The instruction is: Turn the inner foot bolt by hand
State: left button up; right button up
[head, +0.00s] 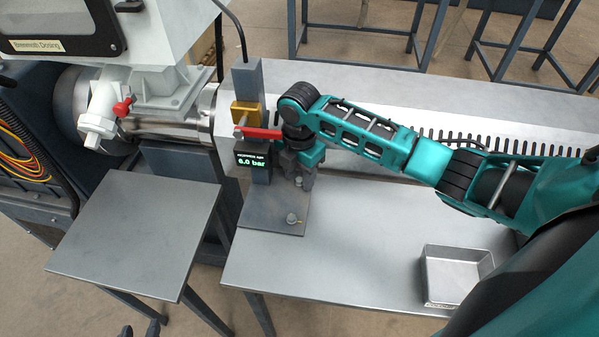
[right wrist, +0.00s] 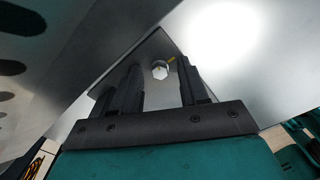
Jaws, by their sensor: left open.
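A foot plate (head: 262,222) at the base of the grey post carries two foot bolts. The inner bolt (head: 298,182) is close under my right gripper (head: 300,178), partly hidden by its fingers. The outer bolt (head: 291,218), with a yellow mark, stands near the plate's front edge. In the right wrist view the right gripper's fingers are apart, and a hex bolt head (right wrist: 160,70) with a yellow mark shows in the gap, touching neither finger. I cannot tell which bolt it is. My left gripper (head: 140,332) shows only as dark tips at the bottom edge, open.
The post carries a red lever (head: 262,133), a brass block (head: 246,113) and a display reading 6.0 bar (head: 253,163). An empty metal tray (head: 428,285) lies at the table's right. A bare side table (head: 135,230) stands left. The table front between plate and tray is clear.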

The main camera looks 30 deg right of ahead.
jog(key=shift+r, duration=3)
notch_tip(320, 180, up, 13)
